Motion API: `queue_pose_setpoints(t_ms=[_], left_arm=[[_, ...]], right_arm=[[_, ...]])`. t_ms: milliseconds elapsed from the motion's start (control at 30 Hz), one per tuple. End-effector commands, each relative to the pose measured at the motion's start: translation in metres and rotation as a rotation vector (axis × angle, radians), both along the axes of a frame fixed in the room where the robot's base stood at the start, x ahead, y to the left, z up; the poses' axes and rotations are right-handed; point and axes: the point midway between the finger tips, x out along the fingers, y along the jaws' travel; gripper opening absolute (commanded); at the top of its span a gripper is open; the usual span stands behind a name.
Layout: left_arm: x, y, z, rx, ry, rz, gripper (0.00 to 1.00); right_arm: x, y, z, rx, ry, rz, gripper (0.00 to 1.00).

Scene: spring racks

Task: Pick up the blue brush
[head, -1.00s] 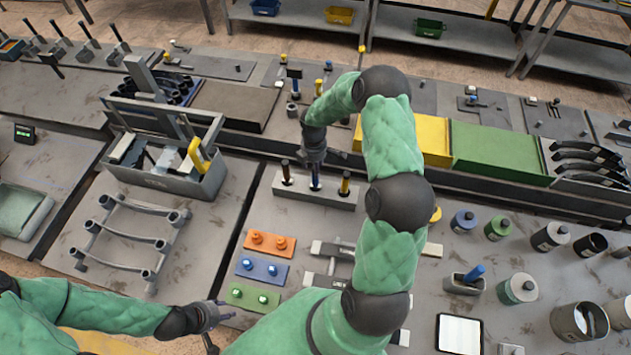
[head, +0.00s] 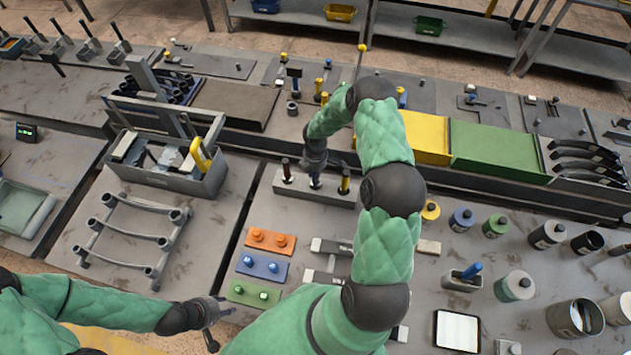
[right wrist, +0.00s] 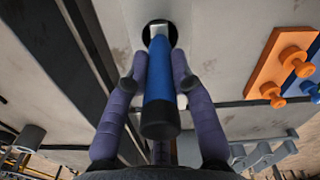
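The blue brush (right wrist: 159,82) stands upright in the middle hole of a grey block holder (head: 285,187). In the right wrist view, its dark handle end points towards the camera. My right gripper (head: 315,172) is over the holder, and in the right wrist view its two purple fingers (right wrist: 160,68) flank the blue handle closely on both sides. Whether the fingers press on the handle cannot be made out. In the head view the gripper hides most of the brush. My left gripper (head: 217,318) is low at the left, away from the holder and empty; its fingers look spread.
Orange (head: 270,242), blue (head: 262,268) and green (head: 253,293) plates with knobs lie in front. A grey toolbox (head: 170,178) stands to the left.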

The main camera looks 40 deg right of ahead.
Motion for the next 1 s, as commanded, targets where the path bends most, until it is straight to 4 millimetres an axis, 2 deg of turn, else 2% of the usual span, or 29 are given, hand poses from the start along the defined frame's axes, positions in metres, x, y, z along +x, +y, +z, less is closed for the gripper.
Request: queue_pose_setpoints(t_ms=[333,467,833,1000], left_arm=[[0.000,0.000,0.000,0.000,0.000,0.000,0.40],[0.000,0.000,-0.001,0.000,0.000,0.000,0.40],[0.000,0.000,-0.011,0.000,0.000,0.000,0.40],[0.000,0.000,-0.014,0.000,0.000,0.000,0.40]], right_arm=[[0.000,0.000,0.000,0.000,0.000,0.000,0.00],[0.001,0.000,0.007,-0.001,-0.003,-0.001,0.00],[0.001,-0.001,0.071,-0.002,-0.004,0.000,0.00],[0.001,0.000,0.092,-0.001,-0.002,0.000,0.00]])
